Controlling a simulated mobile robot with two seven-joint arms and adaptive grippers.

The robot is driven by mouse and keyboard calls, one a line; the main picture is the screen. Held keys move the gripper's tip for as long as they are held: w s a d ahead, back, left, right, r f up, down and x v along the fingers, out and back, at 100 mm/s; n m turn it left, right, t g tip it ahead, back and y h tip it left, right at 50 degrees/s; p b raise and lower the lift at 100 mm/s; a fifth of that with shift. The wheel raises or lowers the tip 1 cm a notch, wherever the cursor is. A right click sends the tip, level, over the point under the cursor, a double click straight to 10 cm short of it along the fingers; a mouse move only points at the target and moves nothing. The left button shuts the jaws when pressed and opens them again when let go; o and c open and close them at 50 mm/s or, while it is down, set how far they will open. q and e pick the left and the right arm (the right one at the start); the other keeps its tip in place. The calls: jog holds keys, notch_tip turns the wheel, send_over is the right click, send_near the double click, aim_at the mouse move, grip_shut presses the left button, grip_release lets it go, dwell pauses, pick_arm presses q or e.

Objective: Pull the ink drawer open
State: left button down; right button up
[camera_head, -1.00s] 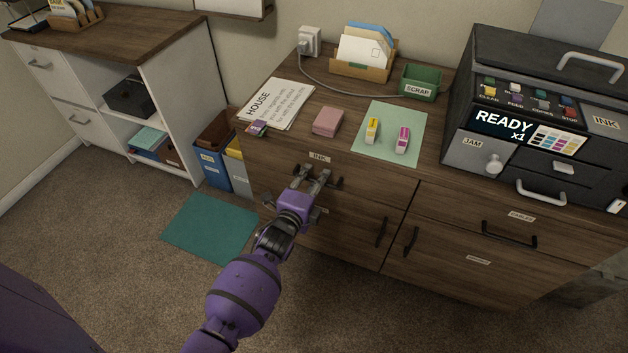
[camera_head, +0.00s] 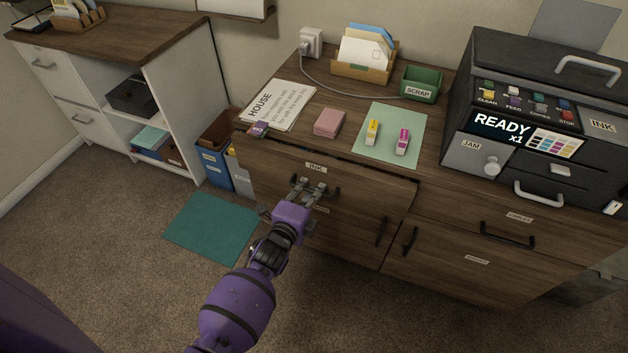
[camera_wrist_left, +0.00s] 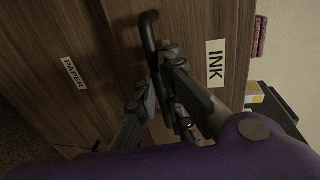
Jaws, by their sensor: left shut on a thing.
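The ink drawer (camera_head: 350,187) is the top left drawer of the wooden cabinet, with a white INK label on its front. In the head view it stands a little way out, with a dark gap along its top edge. My left gripper (camera_head: 309,190) is shut on the drawer's black bar handle (camera_wrist_left: 149,32). The INK label (camera_wrist_left: 216,63) shows beside the fingers in the left wrist view. The fingers hide part of the handle. My right gripper is not in view.
A PAPER label (camera_wrist_left: 73,73) marks the front below. On the cabinet top are a green mat (camera_head: 388,148) with two small cartridges, pink notes (camera_head: 329,123) and a printer (camera_head: 545,120).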

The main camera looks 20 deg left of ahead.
pick_arm(q)
jog(key=s+a+p, duration=0.1)
jog(key=s+p, duration=0.3)
jog(key=s, duration=2.4)
jog(key=shift+s+p, duration=0.2)
jog(key=shift+p, duration=0.2)
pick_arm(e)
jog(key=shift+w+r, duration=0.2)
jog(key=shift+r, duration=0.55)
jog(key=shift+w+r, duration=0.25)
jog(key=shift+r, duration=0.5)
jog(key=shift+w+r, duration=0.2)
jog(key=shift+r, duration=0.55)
pick_arm(q)
jog(key=c, duration=1.8)
grip_release()
jog(key=shift+c, duration=0.2)
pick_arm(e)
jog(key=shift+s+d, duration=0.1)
pick_arm(q)
jog(key=s+r, duration=0.1)
jog(key=s, duration=0.6)
jog(key=shift+s+a+r, duration=0.15)
jog(key=shift+s+r, duration=0.05)
jog(key=shift+r, duration=0.05)
